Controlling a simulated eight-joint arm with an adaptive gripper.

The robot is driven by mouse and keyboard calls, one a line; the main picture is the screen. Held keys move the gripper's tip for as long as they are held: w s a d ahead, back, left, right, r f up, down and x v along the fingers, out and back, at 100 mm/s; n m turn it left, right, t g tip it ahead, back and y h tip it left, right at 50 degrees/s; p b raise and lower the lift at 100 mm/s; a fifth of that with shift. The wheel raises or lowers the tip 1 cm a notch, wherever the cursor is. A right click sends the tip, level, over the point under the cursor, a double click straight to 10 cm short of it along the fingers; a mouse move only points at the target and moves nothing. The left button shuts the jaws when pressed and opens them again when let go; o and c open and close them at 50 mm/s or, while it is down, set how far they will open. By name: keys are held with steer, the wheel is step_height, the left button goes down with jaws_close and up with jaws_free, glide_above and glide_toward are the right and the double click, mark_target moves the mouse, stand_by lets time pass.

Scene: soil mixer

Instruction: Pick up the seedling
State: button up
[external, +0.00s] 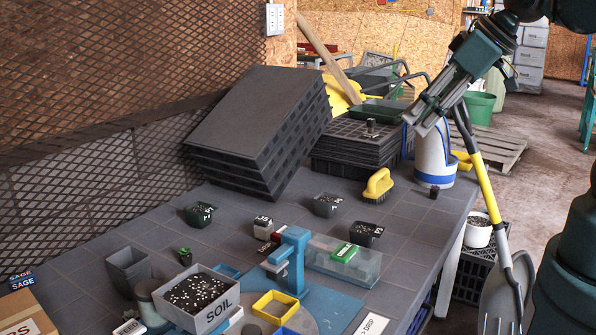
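A small dark plug with a bit of green on top (185,256) stands on the grey bench, left of centre. It may be the seedling, but it is too small to be sure. My gripper (421,122) is high at the right, pointing down and left, in front of the white and blue bucket. It is far from the plug, and nothing shows held in it. The fingers are seen at a slant, so I cannot tell whether they are apart.
Small dark pots with soil (326,205) stand around the bench. A grey SOIL bin (198,297) and a blue press (289,262) stand in front. Stacked black trays (258,125) and a yellow brush (378,184) are behind. Bare bench lies between the pots.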

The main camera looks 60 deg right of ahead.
steer(key=shift+o, duration=0.7)
steer(key=w, duration=0.1)
steer(key=m+g+p, duration=0.3)
steer(key=m+g, duration=0.4)
steer(key=m, duration=1.3)
glide_above(185, 249)
step_height(185, 249, down, 23)
steer(key=shift+f, duration=0.15)
steer(key=shift+a+f, duration=0.1)
steer(key=shift+f, duration=0.3)
